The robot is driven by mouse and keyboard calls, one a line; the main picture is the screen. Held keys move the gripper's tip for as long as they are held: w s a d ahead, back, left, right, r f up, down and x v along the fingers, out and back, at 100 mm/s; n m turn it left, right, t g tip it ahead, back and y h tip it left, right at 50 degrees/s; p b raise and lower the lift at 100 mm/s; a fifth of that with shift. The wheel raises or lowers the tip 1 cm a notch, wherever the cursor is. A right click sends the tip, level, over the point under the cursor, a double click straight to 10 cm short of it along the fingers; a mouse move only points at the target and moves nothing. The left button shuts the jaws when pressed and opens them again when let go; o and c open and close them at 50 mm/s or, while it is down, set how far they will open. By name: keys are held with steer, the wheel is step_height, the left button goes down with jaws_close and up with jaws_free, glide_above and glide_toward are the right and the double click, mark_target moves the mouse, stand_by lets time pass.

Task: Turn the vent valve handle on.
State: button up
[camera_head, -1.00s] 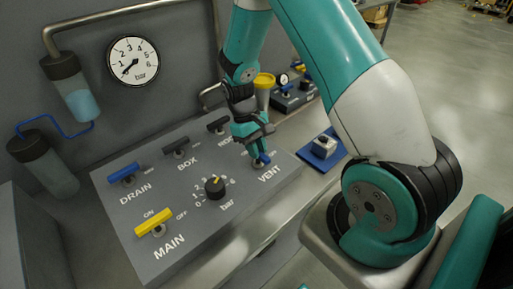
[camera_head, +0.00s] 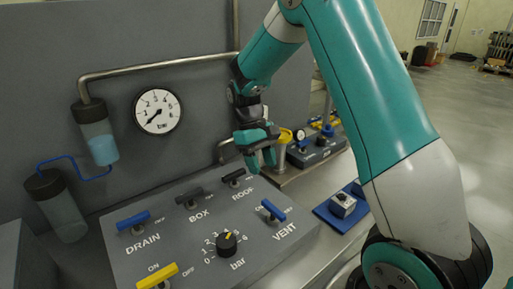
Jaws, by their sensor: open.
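The vent valve handle (camera_head: 273,210) is a blue lever at the right of the grey sloped panel (camera_head: 190,262), above the VENT label. It lies diagonally, its upper end to the left and its lower end to the right. My gripper (camera_head: 262,168) is open and empty. It hangs above and behind the vent handle, apart from it. Small marks beside the handle are too small to read surely.
Other levers are the blue DRAIN (camera_head: 134,220), black BOX (camera_head: 189,197), black ROOF (camera_head: 233,175) and yellow MAIN (camera_head: 158,277). A bar knob (camera_head: 227,244) sits mid-panel. A blue plate with a grey block (camera_head: 342,204) lies to the right. A gauge (camera_head: 157,111) is on the wall.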

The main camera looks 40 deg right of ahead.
steer(key=shift+v, duration=2.75)
steer(key=s+a+r+n+t+y, duration=0.2)
steer(key=s+a+n, duration=0.1)
steer(key=s+a, duration=0.7)
steer(key=s+a+r+n+t+y+b, duration=0.1)
steer(key=s+a+r+n+t+y, duration=0.1)
steer(key=s+a, duration=0.8)
steer(key=s+n, duration=0.1)
steer(key=s, duration=0.2)
steer(key=shift+s+r, duration=0.35)
